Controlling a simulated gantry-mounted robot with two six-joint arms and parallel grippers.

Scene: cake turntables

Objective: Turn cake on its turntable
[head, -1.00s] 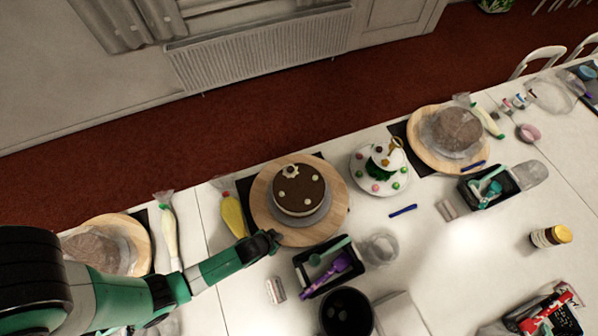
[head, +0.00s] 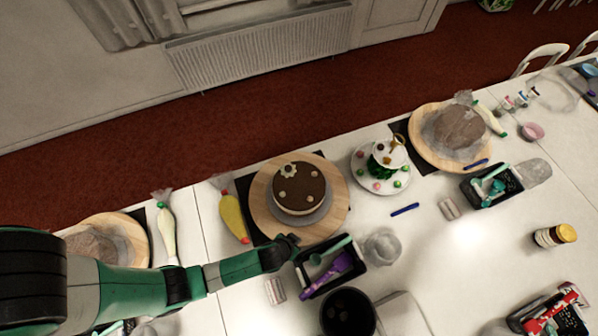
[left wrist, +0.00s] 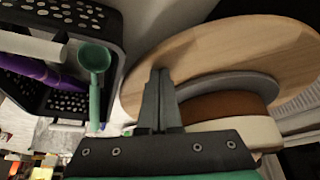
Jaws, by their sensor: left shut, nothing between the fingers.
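A chocolate-topped cake (head: 299,184) with a pale side, a flower and small balls on top stands upright on a grey disc on its round wooden turntable (head: 262,212). My left gripper (head: 292,240) is at the turntable's front edge, with its fingers shut and empty. In the left wrist view the closed fingertips (left wrist: 160,72) overlap the wooden turntable (left wrist: 190,50) beside the cake (left wrist: 232,108). I cannot tell whether they touch the rim. My right gripper is not in view.
A black basket (head: 333,266) with purple and teal tools sits just right of my left gripper. A clear cup (head: 382,247) and a dark pot (head: 347,312) are near it. A yellow piping bag (head: 233,213) lies left of the turntable; a decorated cake stand (head: 382,168) is to its right.

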